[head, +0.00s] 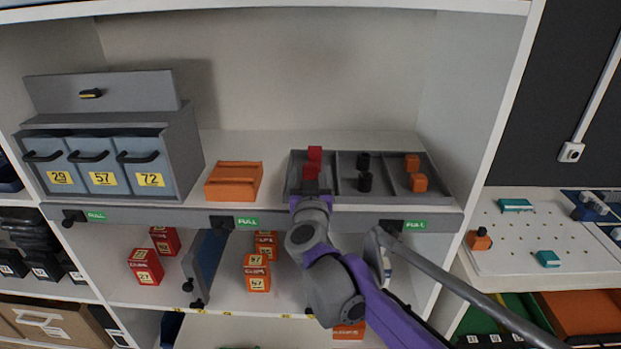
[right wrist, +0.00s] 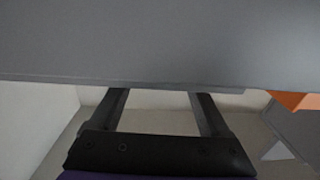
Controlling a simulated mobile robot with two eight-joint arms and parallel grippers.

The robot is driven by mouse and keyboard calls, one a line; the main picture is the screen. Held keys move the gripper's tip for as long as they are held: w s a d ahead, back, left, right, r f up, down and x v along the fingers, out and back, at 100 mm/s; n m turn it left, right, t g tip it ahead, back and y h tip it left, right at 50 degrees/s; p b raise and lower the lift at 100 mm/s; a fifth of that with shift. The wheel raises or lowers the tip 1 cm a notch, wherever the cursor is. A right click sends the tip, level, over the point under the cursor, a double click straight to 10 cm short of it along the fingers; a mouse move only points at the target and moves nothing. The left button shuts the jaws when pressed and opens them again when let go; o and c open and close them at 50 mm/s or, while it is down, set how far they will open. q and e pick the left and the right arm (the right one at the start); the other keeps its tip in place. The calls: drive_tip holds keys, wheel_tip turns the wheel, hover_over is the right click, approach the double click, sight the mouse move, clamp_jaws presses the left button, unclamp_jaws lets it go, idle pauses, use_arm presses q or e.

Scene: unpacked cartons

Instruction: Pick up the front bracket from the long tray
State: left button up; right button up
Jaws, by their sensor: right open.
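The long tray (head: 398,196) is grey, has three compartments and lies on the middle shelf. Its left compartment holds two red pieces, a rear one (head: 315,154) and a front one (head: 310,172). The middle compartment holds two black pieces (head: 364,182) and the right one two orange pieces (head: 418,183). I cannot tell which is the bracket. My right gripper (head: 311,196) is at the front of the left compartment, its fingers largely hidden. In the right wrist view its fingers (right wrist: 160,97) are apart and empty under a large grey surface (right wrist: 160,45). My left gripper is out of view.
An orange box (head: 233,182) lies left of the tray, beside a grey drawer unit (head: 187,150). The shelf's front rail (head: 160,216) runs below the tray. Red and orange boxes (head: 257,273) stand on the lower shelf. A white pegboard (head: 525,236) is at the right.

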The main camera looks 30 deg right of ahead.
drive_tip(key=x, duration=0.2)
drive_tip(key=shift+w+d, duration=0.1)
drive_tip(key=shift+w, duration=0.15)
drive_tip(key=shift+s, duration=0.1)
clamp_jaws()
